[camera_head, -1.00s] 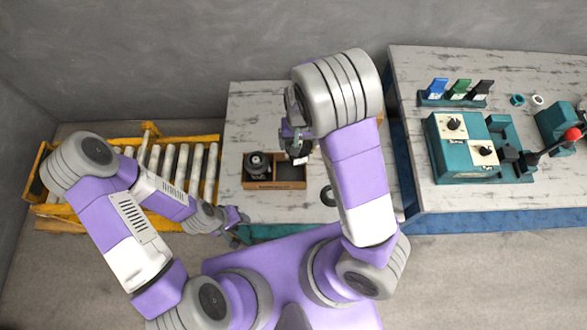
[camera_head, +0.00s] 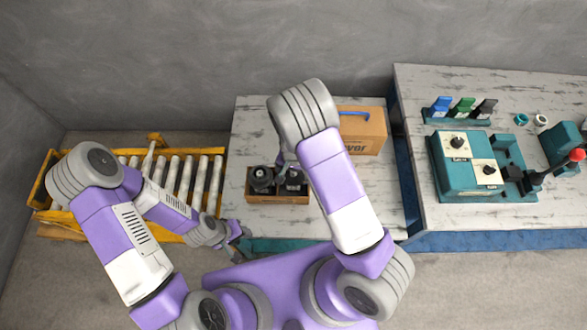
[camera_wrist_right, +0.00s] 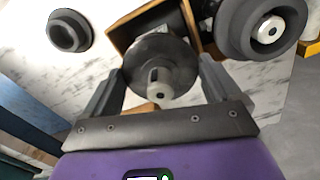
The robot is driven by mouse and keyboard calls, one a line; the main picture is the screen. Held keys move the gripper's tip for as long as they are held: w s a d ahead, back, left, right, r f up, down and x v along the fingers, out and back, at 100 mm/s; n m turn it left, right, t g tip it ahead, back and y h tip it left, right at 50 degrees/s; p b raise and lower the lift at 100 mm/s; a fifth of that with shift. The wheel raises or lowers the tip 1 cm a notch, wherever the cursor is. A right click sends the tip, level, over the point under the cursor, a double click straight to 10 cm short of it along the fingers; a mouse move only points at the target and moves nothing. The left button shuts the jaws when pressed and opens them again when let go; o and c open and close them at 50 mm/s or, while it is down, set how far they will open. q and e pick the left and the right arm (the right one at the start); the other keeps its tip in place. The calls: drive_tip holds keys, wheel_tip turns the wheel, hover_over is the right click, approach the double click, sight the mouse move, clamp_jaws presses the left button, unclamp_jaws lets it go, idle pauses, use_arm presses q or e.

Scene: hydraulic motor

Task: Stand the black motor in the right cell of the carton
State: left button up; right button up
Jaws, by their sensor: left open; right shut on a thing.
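The open brown carton (camera_head: 277,200) stands on the marbled table, with two cells side by side. A dark motor (camera_head: 261,176) stands in its left cell; it also shows in the right wrist view (camera_wrist_right: 262,22). The black motor (camera_head: 295,180) is upright at the right cell, and in the right wrist view (camera_wrist_right: 160,62) carton walls show around its far end. I cannot tell whether it touches the cell floor. My right gripper (camera_wrist_right: 160,88) is shut on this motor, a finger on each side. My left gripper (camera_head: 240,236) is open and empty, left of the carton near the table's front edge.
A cardboard box (camera_head: 372,132) with a blue strip stands behind my right arm. A black ring-shaped part (camera_wrist_right: 70,30) lies on the table beside the carton. A roller conveyor (camera_head: 185,180) is at left. A teal fixture (camera_head: 462,165) sits on the right bench.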

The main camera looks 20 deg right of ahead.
drive_tip(key=shift+f, duration=1.35)
drive_tip(key=shift+f+b, duration=0.1)
drive_tip(key=shift+b, duration=0.25)
drive_tip(key=o, duration=1.8)
drive_tip(key=shift+c, duration=0.2)
